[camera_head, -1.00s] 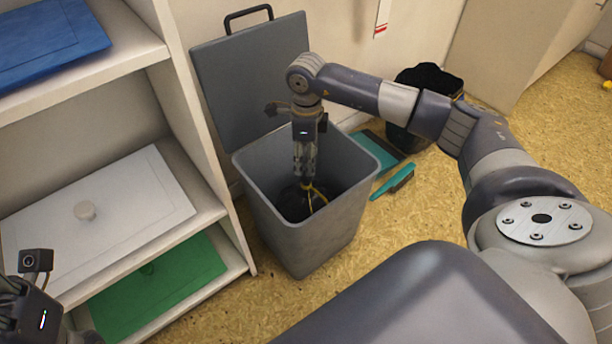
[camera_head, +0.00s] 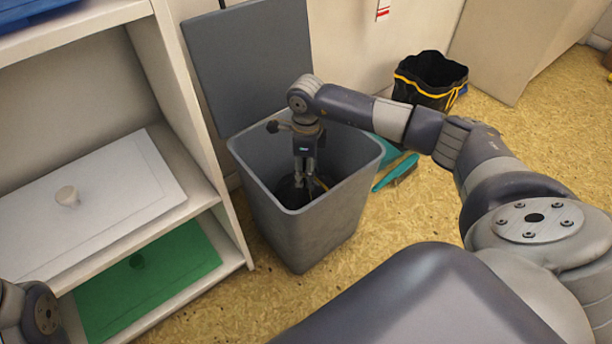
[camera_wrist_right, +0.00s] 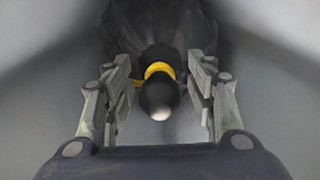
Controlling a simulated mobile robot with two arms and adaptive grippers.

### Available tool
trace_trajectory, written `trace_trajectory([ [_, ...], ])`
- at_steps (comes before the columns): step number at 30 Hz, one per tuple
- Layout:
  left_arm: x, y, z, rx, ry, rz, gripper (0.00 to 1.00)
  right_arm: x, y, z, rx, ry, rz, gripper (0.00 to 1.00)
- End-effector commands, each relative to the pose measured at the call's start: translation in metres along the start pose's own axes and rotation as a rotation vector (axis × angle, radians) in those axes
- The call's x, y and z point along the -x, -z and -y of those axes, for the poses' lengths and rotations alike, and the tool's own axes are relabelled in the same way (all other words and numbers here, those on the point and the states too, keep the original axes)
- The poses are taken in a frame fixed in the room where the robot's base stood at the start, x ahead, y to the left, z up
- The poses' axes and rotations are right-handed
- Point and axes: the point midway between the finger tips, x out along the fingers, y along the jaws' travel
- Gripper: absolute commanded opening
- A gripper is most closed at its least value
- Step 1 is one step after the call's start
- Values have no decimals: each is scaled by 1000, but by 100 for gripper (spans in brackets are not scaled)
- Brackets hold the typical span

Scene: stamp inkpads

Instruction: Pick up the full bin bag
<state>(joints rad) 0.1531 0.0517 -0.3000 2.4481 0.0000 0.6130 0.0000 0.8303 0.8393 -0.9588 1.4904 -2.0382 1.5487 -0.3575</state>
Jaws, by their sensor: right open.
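The full bin bag (camera_wrist_right: 158,50) is black, with a yellow tie around its gathered neck. It sits low inside the grey bin (camera_head: 318,238), whose lid (camera_head: 252,65) stands open at the back. In the head view only a dark part of the bag (camera_head: 287,190) shows; the bin wall and my gripper hide the rest. My right gripper (camera_head: 307,187) reaches straight down into the bin. In the right wrist view its fingers (camera_wrist_right: 162,85) are open on either side of the tied neck, with gaps visible. My left gripper is out of view; only part of my left arm shows at lower left.
A white shelf unit (camera_head: 190,95) stands close left of the bin, with a white panel (camera_head: 110,200) and a green panel (camera_head: 165,268). A teal brush (camera_head: 394,173) and a black bin with yellow trim (camera_head: 430,82) are to the right. The floor in front is clear.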

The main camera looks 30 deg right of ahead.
Motion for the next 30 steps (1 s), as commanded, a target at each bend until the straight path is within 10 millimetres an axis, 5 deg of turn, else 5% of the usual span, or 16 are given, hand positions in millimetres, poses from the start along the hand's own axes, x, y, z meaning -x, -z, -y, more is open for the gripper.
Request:
trace_trajectory([
  [8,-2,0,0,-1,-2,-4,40,-2,0,0,0,0,1,51],
  [15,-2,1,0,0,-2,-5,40,-2,0,0,0,0,1,0],
  [30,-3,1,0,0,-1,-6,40,2,0,0,-1,1,1,0],
])
